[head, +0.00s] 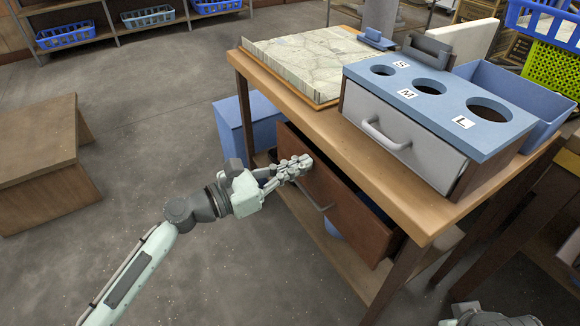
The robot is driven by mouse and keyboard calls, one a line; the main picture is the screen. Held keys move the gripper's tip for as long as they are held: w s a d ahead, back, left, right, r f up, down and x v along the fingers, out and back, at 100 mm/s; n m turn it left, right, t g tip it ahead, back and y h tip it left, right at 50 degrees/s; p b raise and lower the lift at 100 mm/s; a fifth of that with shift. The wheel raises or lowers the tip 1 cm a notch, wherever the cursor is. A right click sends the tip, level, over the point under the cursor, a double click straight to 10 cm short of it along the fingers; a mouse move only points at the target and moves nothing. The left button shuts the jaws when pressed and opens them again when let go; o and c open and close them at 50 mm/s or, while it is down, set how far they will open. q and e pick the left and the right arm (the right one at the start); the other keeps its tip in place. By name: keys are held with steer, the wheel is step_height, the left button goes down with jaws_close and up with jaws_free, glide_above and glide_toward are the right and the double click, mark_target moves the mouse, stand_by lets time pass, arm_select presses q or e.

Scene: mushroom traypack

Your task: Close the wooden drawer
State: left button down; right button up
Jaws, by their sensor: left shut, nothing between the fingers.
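The wooden drawer (345,208) hangs under the wooden table's top (400,200) and is pulled partly out. A narrow dark gap shows behind its reddish-brown front, with something dark blue inside. Its thin bar handle (314,197) is on the front face. My left gripper (308,161) is shut and empty, with its fingertips at the upper left part of the drawer front. I cannot tell whether they touch it. My right gripper's fingers are not in view; only a piece of that arm shows at the bottom right edge.
A blue-topped box (420,88) with holes marked S, M and L stands on the table, with a light handled front. A mat-like tray (305,62) lies behind it. A blue bin (240,135) stands left of the table.

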mark_target(318, 158)
arm_select(q)
steer(key=shift+d, duration=0.1)
steer(key=p+x, duration=0.1)
steer(key=x, duration=0.3)
steer(key=shift+w+d, duration=0.2)
steer(key=shift+r, duration=0.1)
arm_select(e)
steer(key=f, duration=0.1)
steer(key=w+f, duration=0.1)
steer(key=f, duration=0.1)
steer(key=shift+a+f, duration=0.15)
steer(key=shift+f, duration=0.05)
arm_select(q)
steer(key=shift+s+p, duration=0.1)
steer(key=shift+p, duration=0.2)
